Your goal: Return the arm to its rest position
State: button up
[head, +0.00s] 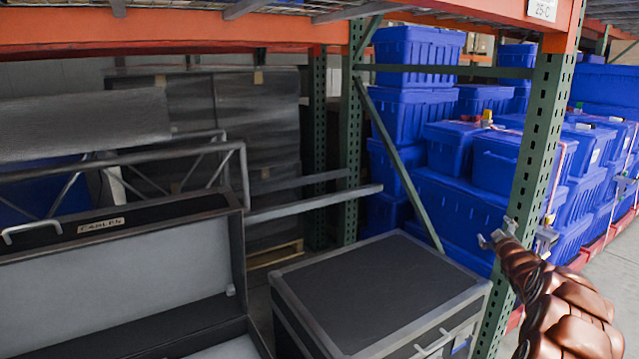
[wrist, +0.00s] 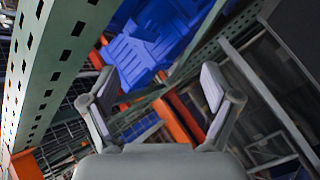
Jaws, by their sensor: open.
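My gripper (head: 512,238) is at the lower right in the head view, at the end of my brown arm, in front of the green rack post (head: 533,160). In the wrist view my gripper (wrist: 158,92) has its two fingers spread wide apart with nothing between them. Beyond the fingers the wrist view shows blue totes (wrist: 140,55) and orange beams, tilted in the picture. No object is held.
Strapped blue totes (head: 497,160) are stacked behind the post. A black case (head: 375,285) stands at the lower middle, and an open case with a "CABLES" label (head: 101,225) at the left. An orange beam (head: 200,30) crosses above. Floor (head: 605,275) shows at the right.

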jog(key=s+a+r+m+g+p, duration=0.1)
jog(key=s+a+r+g+p, duration=0.1)
jog(key=s+a+r, duration=0.3)
jog(key=s+a+r+m+g+p, duration=0.1)
jog(key=a+r+m+g+p, duration=0.15)
jog(key=a, duration=0.45)
jog(key=s+a+r+g+y+p, duration=0.1)
jog(key=s+a+r+g+p, duration=0.1)
jog(key=s+a, duration=0.45)
jog(key=s+a+r+g+y+p, duration=0.1)
jog(key=s+a+r+g+p, duration=0.15)
jog(key=s+a, duration=0.35)
jog(key=s+a+r+m+g+p, duration=0.1)
jog(key=s+a+g+p, duration=0.2)
jog(key=s, duration=1.3)
jog(key=s+a+r+m+g+y+p, duration=0.1)
jog(key=s+a+g+p, duration=0.2)
jog(key=s, duration=1.3)
jog(key=s+a+r+m+g+p, duration=0.1)
jog(key=s+a+g+p, duration=0.2)
jog(key=s, duration=1.4)
jog(key=shift+a+r+g, duration=0.3)
jog(key=shift+a+g, duration=0.1)
jog(key=shift+a, duration=0.75)
